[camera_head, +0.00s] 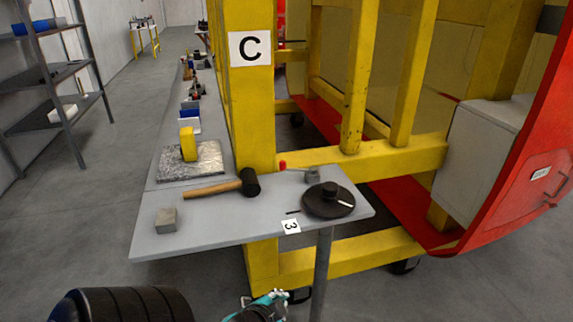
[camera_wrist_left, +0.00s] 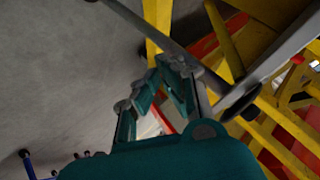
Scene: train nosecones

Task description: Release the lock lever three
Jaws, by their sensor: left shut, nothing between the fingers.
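A white label with a 3 (camera_head: 291,226) is on the front edge of the grey table. Behind it, a small red-tipped lever (camera_head: 283,165) stands at the table's back edge by the yellow frame, close to a small grey block (camera_head: 312,175). I cannot tell whether this is lock lever three. A small red knob also shows in the left wrist view (camera_wrist_left: 298,59). My left gripper (camera_head: 276,297), teal, is low in front of the table, below its top and apart from the lever. In the left wrist view its fingers (camera_wrist_left: 170,72) are shut and empty. My right gripper is out of view.
On the table (camera_head: 225,228) lie a black round disc (camera_head: 328,199), a wooden-handled mallet (camera_head: 222,187), a grey block (camera_head: 166,220) and a yellow block (camera_head: 188,145). A table leg (camera_head: 321,275) stands near my gripper. The yellow frame (camera_head: 250,110) rises behind; floor is free at left.

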